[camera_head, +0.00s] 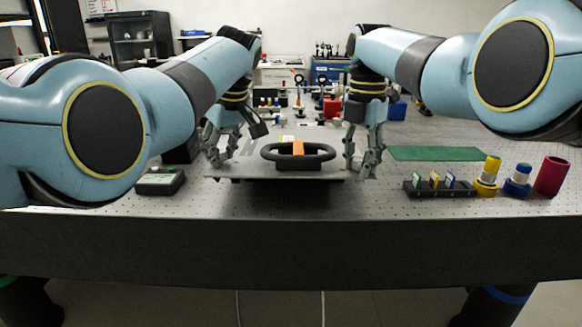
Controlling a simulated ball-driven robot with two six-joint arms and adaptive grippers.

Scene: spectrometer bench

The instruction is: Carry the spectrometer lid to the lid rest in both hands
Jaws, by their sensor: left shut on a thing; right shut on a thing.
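The spectrometer lid (235,170) is a flat grey plate with a black oval loop on top and an orange tag across the loop. It is level near the middle of the bench. My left gripper (214,158) is shut on its left side, and my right gripper (364,165) is shut on its right side. A dark area shows under the lid's front edge; I cannot tell how high the lid is above the bench. A flat green mat (435,153) lies to the right of my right gripper; I cannot tell if this is the lid rest.
A black rack (438,189) with small coloured plates, a yellow item (487,172), a blue item (517,182) and a red cylinder (551,176) stand at right. A dark box (160,182) sits at left. Optical parts stand behind. The front strip of the bench (400,215) is clear.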

